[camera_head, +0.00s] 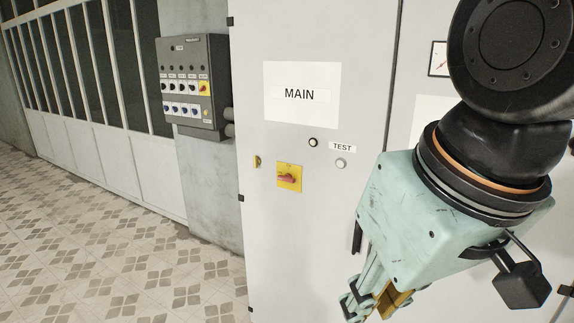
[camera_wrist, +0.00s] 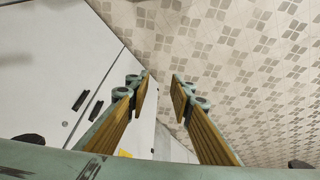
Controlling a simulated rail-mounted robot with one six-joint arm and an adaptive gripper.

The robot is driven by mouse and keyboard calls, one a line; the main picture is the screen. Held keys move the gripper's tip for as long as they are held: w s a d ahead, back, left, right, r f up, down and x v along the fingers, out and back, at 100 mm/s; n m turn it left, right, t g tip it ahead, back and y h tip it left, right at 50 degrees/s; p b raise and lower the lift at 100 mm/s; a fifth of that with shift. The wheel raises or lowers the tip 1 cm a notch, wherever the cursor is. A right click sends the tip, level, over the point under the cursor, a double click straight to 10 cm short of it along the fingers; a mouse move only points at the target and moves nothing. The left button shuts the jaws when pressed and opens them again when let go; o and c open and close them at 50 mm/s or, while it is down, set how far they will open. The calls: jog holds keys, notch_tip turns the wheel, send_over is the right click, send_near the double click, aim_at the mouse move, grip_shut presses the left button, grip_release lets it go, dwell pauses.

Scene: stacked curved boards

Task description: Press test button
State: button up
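A TEST label (camera_head: 342,147) is on the grey cabinet door (camera_head: 350,215) in the head view. A dark round button with a pale centre (camera_head: 313,142) is to its left, and a pale round button (camera_head: 341,163) is just below it. I cannot tell for sure which one the label names. My gripper (camera_head: 378,306) is below and to the right of both buttons, pointing down, clear of them, its tips partly cut off by the frame. In the wrist view my gripper (camera_wrist: 162,79) shows two separated fingers with nothing between them. The buttons do not show there.
A yellow and red rotary switch (camera_head: 289,178) is below the buttons, under a MAIN sign (camera_head: 301,94). A dark control box (camera_head: 193,85) with several switches protrudes from the wall at left. A gauge (camera_head: 439,59) is partly behind my arm. The tiled floor (camera_head: 120,250) at left is clear.

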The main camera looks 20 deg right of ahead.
grip_shut()
dwell(1.4)
